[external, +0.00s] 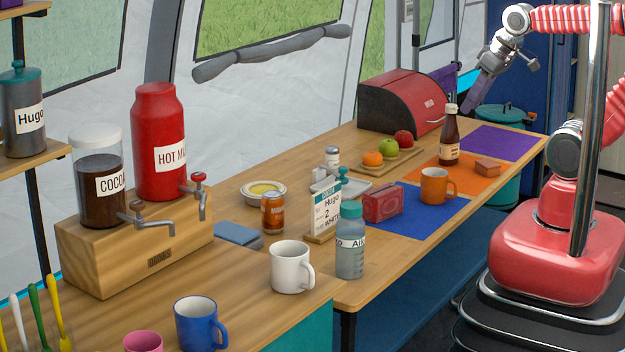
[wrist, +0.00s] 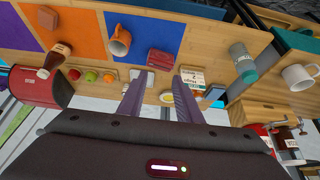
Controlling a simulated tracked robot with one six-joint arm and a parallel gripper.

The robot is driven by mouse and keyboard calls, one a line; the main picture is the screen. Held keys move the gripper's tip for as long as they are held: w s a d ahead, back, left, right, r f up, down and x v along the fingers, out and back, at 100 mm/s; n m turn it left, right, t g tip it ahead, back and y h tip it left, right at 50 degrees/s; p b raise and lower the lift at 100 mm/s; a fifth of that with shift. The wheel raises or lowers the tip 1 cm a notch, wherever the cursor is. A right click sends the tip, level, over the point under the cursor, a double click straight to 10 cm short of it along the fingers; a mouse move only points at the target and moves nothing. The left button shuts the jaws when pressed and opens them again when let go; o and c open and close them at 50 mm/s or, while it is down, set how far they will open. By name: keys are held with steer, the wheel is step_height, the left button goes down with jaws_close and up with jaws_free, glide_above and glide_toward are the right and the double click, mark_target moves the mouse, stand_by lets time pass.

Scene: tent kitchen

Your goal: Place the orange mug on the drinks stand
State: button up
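The orange mug (external: 435,186) stands upright on the table, by the border between the blue and orange mats. It also shows in the wrist view (wrist: 120,44), at the top left of centre. The drinks stand (external: 150,250) is a wooden block at the left, bearing a cocoa jar (external: 100,190) and a red hot milk dispenser (external: 160,140), each with a tap. In the wrist view the stand (wrist: 250,112) is at the right. My gripper (wrist: 160,77) is open and empty, its two fingers apart. In the external view it is raised (external: 476,102) beyond the mug, near the bread box.
A brown bottle (external: 449,140), a small red box (external: 382,203), an order sign (external: 322,215) and a clear bottle (external: 350,245) stand around the mug. White (external: 290,268), blue (external: 200,322) and pink (external: 143,342) mugs are in front of the stand. The purple mat (external: 497,142) is clear.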

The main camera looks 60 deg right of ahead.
steer(key=s+d+f+m+g, duration=0.2)
steer(key=d+f+m+g, duration=0.3)
steer(key=d+f, duration=0.6)
steer(key=s+d+f+m+t+y, duration=0.1)
steer(key=s+d+f+m+y, duration=0.25)
steer(key=f+m, duration=0.3)
steer(key=s+d+f+m+t+y, duration=0.1)
steer(key=s+d+f+m+y, duration=0.2)
steer(key=f+m, duration=0.35)
steer(key=w+d+f+m+t, duration=0.1)
steer(key=w+d+m+t, duration=0.5)
steer(key=m, duration=0.5)
steer(key=t+y, duration=0.1)
steer(key=t, duration=0.1)
steer(key=shift+w+d+f+t, duration=0.2)
steer(key=shift+w+d+t, duration=0.1)
steer(key=shift+d+t, duration=0.1)
steer(key=shift+w+a, duration=0.1)
steer(key=shift+a, duration=0.05)
